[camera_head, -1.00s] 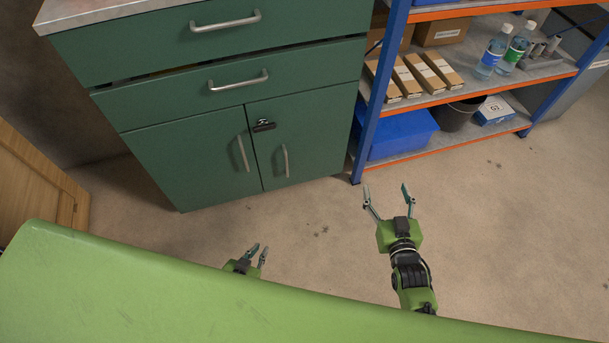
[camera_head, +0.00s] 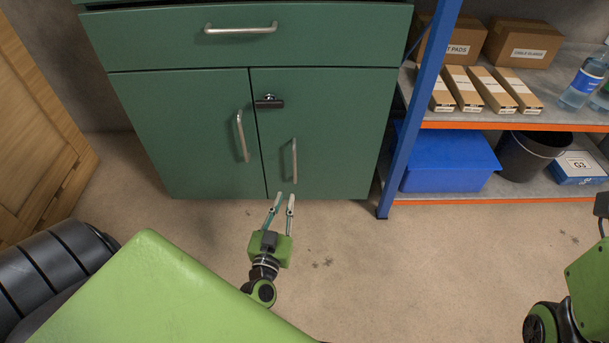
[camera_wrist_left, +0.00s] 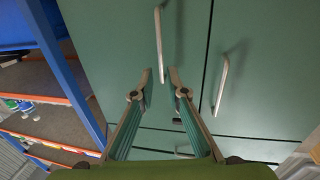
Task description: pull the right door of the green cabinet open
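The green cabinet (camera_head: 190,95) stands ahead with two shut doors below its drawers. The right door (camera_head: 345,130) is flush with its frame and has an upright metal bar handle (camera_head: 294,160). My left gripper (camera_head: 284,197) is open and empty, its fingertips just below that handle in the head view. In the left wrist view the handle (camera_wrist_left: 159,45) runs between and beyond the two open fingertips (camera_wrist_left: 160,78). I cannot tell if either finger touches it. My right arm shows at the right edge; its fingers are out of view.
The left door's handle (camera_head: 242,136) is close by, and a black latch (camera_head: 268,101) sits high on the right door. A shelf rack with a blue post (camera_head: 418,110) stands just right of the cabinet. Wooden panelling (camera_head: 35,140) is at left. The floor in front is clear.

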